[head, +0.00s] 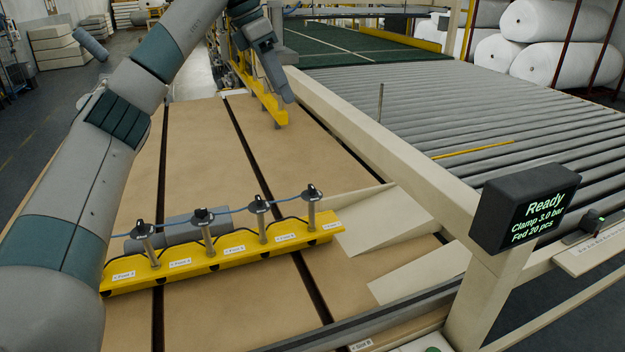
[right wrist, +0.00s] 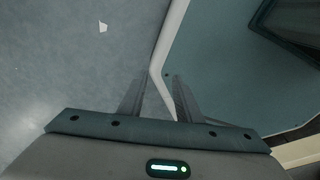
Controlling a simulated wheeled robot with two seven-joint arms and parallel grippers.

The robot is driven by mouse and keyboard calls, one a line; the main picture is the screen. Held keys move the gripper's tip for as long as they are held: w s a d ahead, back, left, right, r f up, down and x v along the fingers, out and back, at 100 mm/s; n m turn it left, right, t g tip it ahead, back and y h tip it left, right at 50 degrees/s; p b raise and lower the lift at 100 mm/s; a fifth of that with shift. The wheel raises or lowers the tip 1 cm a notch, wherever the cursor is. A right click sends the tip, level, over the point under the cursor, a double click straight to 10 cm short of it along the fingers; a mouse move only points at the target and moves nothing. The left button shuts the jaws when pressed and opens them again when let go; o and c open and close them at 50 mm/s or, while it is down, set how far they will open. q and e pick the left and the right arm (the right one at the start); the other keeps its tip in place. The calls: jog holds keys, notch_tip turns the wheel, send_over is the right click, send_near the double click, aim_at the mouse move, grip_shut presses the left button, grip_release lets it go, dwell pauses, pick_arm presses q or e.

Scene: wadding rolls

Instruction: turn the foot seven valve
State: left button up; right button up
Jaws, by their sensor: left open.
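A near yellow bar (head: 222,254) crosses the tan bed and carries several posts with black valve tops (head: 203,215), joined by a blue hose. White labels mark its feet, but their small text is hard to read. A second yellow bar (head: 270,104) stands at the back of the bed, largely behind my left gripper. I cannot make out which valve is foot seven. My left gripper (head: 284,92) is open, pointing down beside the back bar; contact cannot be told. My right gripper (right wrist: 160,82) shows in the right wrist view with its fingers apart, above the floor and a teal surface.
A grey roll (head: 170,230) lies behind the near bar. Pale wedge plates (head: 390,218) lie right of it. A cream beam (head: 370,135) separates the bed from the grey rollers (head: 480,120). A black display (head: 525,207) reads Ready, Clamp 3.0 bar, Fed 20 pcs.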

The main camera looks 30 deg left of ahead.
jog(key=w+a+f+t+b, duration=0.2)
jog(key=w+a+f+b, duration=0.2)
jog(key=w+b, duration=0.5)
notch_tip(320, 180, down, 2)
jog(key=shift+w+f+t+y, duration=0.1)
jog(key=shift+w+t+y, duration=0.2)
jog(key=shift+w, duration=0.2)
